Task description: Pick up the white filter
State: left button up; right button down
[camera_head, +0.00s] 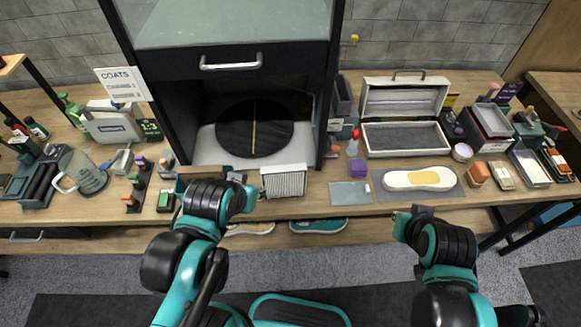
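The white filter (284,183) is a pleated, boxy panel at the front edge of the bench, below the open dark cabinet. It appears to stand upright with its ribbed face towards me. My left gripper (249,194) is just left of the filter, close to its left edge. I cannot tell whether it touches the filter, and its fingers are too small and hidden to read. My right gripper (399,222) is in front of the bench, well right of the filter and apart from it. Its finger opening is not clear.
The cabinet (325,130) holds a round dark disc (254,129). A sneaker insole (419,179) lies on a grey mat, with a pale sheet (350,193) beside it. An open case (405,136) stands behind. A clear jug (85,173) is at left. Shoes (318,226) sit below the bench top.

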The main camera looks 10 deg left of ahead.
aim_at(284, 182)
jog(key=l+u, duration=0.15)
jog(key=u, duration=0.35)
jog(key=i+l+u, duration=0.1)
jog(key=u, duration=0.4)
jog(key=l+u, duration=0.2)
jog(key=l, duration=0.3)
jog(key=k+l+u, duration=0.2)
jog(key=l, duration=0.3)
jog(key=l+u, duration=0.15)
jog(key=l, duration=0.35)
jog(key=k+l+u, duration=0.2)
jog(key=l, duration=0.7)
jog(key=i+j, duration=0.2)
